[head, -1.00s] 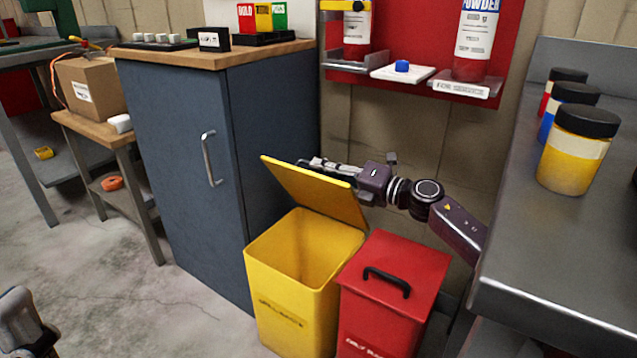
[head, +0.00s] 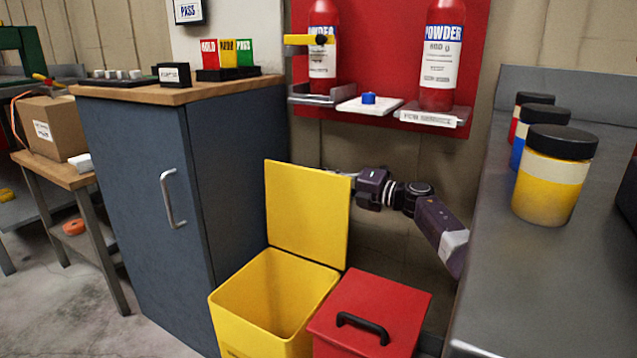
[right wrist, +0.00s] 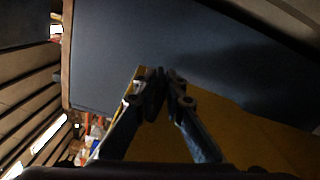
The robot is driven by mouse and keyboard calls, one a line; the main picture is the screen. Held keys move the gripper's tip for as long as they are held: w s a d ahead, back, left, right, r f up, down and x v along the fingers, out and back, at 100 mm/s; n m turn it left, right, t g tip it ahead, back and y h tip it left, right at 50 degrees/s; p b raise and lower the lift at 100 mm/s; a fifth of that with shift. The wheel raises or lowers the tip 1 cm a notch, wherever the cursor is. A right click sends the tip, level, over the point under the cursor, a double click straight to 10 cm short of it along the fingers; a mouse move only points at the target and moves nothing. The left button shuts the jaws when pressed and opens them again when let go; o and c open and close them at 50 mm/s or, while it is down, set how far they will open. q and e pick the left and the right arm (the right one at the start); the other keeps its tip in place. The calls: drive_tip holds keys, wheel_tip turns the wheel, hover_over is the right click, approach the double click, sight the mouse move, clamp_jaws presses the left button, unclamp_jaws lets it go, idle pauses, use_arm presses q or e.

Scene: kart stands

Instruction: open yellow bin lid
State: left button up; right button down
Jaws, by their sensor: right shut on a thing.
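The yellow bin (head: 230,318) stands on the floor with its lid (head: 307,210) raised about upright at the back of its open mouth. I see into the empty-looking inside. My right arm reaches in from the right behind the lid, and the lid hides my right gripper's fingers in the head view. In the right wrist view my right gripper (right wrist: 163,78) has its fingers close together against the yellow lid (right wrist: 235,122), shut on it. The exact contact is dark and hard to see. My left gripper is out of view.
A red bin (head: 372,305) with a black handle stands right beside the yellow bin. A blue cabinet (head: 150,190) is on the left. A grey bench (head: 540,270) with jars is on the right. A red wall panel (head: 390,60) with powder extinguishers is behind.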

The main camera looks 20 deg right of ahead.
drive_tip(key=shift+w+d+f, duration=0.2)
drive_tip(key=shift+d, duration=0.15)
drive_tip(key=c, duration=2)
unclamp_jaws()
drive_tip(key=shift+f, duration=0.1)
drive_tip(key=shift+c, duration=0.2)
drive_tip(key=v, duration=1.2)
drive_tip(key=shift+m, duration=0.3)
